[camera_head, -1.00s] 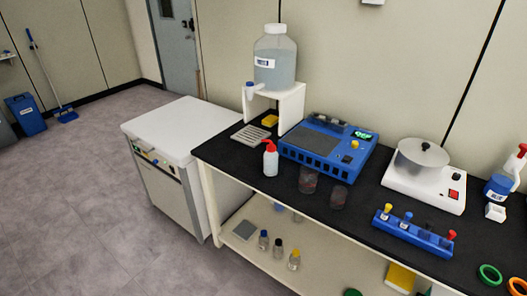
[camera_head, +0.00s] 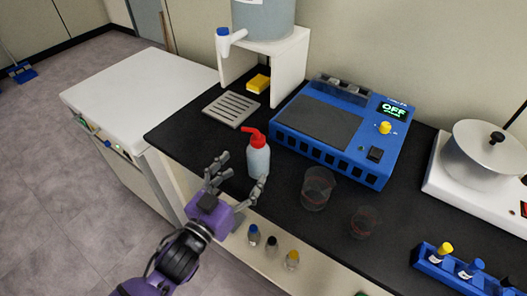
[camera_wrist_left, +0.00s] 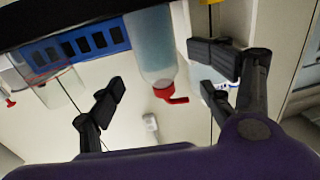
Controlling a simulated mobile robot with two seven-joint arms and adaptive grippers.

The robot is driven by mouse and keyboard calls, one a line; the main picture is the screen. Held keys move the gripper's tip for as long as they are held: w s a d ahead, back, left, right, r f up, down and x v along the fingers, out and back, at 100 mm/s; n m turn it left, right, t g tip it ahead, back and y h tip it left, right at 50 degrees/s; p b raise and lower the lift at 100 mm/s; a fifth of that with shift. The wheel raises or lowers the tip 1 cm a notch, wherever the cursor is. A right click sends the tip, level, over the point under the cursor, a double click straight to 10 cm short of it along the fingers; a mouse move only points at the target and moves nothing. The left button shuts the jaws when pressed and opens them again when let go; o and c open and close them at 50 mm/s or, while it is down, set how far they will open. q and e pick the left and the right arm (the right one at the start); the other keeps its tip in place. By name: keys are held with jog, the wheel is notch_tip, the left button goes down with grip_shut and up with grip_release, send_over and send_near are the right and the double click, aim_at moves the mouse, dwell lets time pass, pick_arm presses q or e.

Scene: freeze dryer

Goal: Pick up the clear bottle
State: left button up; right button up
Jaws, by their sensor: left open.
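The clear bottle (camera_head: 259,160), with a red cap and bent red spout, stands upright near the front edge of the black counter. Its body looks pale and bluish. My left gripper (camera_head: 238,179) is open and empty, just in front of the bottle, with its fingers spread toward either side of it. In the left wrist view the bottle (camera_wrist_left: 150,45) appears upside down between the two open fingers (camera_wrist_left: 165,78), with a gap to each. My right gripper is not in view.
Two clear beakers (camera_head: 317,188) (camera_head: 364,222) stand right of the bottle. A blue device (camera_head: 330,130) reading OFF sits behind. A slotted grey tray (camera_head: 231,109) and a white stand (camera_head: 289,65) with a large tapped container (camera_head: 263,17) are behind left. Small bottles (camera_head: 272,244) sit below.

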aim_at(258, 157)
pick_arm(q)
jog(key=shift+x, duration=1.15)
jog(key=x, duration=0.3)
jog(key=f+x, duration=0.1)
jog(key=x, duration=0.1)
jog(key=shift+d+p, duration=0.3)
jog(key=shift+d, duration=0.05)
jog(key=c, duration=1.3)
jog(key=shift+c, duration=0.8)
jog(key=shift+r, duration=0.1)
